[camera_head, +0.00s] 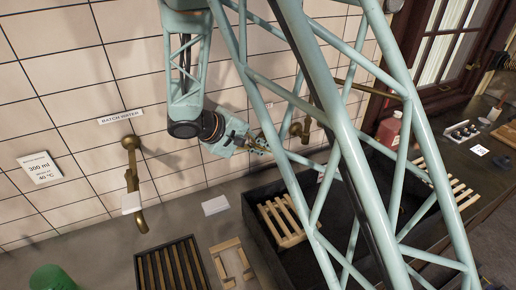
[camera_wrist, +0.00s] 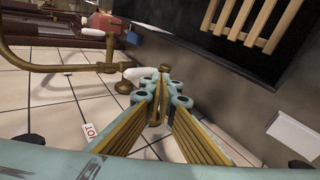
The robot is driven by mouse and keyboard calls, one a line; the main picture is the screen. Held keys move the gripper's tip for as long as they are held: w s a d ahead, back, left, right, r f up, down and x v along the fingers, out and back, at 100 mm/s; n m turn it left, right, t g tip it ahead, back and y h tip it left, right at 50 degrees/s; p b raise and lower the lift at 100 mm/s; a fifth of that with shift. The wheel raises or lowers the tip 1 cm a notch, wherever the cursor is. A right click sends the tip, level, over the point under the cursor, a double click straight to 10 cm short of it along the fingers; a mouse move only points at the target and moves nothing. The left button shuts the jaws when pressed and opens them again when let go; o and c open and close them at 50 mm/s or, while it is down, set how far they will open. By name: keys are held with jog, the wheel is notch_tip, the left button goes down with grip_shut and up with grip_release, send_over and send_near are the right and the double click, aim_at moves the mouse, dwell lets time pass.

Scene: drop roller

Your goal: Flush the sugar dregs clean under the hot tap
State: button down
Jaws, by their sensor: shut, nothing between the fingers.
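My gripper (camera_head: 262,146) is shut and empty, close to the tiled wall at the back of the sink. A brass tap (camera_head: 302,130) stands just right of it, partly hidden by my arm. In the wrist view the closed fingertips (camera_wrist: 164,92) overlap the base of this tap (camera_wrist: 70,68) and lie by its white lever (camera_wrist: 140,73); I cannot tell whether they touch it. A red "HOT" label (camera_wrist: 89,131) is on the wall beside it. The dark sink (camera_head: 262,243) holds a slatted wooden rack (camera_head: 282,222). No sugar dregs and no running water are discernible.
A second brass tap (camera_head: 132,180) under a "BATCH WATER" label (camera_head: 121,117) is on the left wall. A dark slatted tray (camera_head: 170,270), a wooden frame (camera_head: 231,262) and a white card (camera_head: 215,205) lie on the counter. A reddish bottle (camera_head: 389,130) stands behind the sink.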

jog(key=shift+w+d+r, duration=0.2)
jog(key=shift+w+d, duration=0.55)
jog(key=shift+d, duration=0.3)
jog(key=shift+w+d+r+g+y, duration=0.3)
jog(key=shift+w+d+g+y, duration=0.2)
jog(key=shift+d+y, duration=0.25)
jog(key=shift+d, duration=0.1)
jog(key=shift+s+a, duration=0.1)
jog(key=shift+a, duration=0.1)
jog(key=s+a+r+b, duration=0.2)
jog(key=s+a+r, duration=0.4)
jog(key=a+r, duration=0.1)
jog(key=shift+s+a+r, duration=0.2)
jog(key=shift+s+a, duration=0.1)
jog(key=shift+a, duration=0.25)
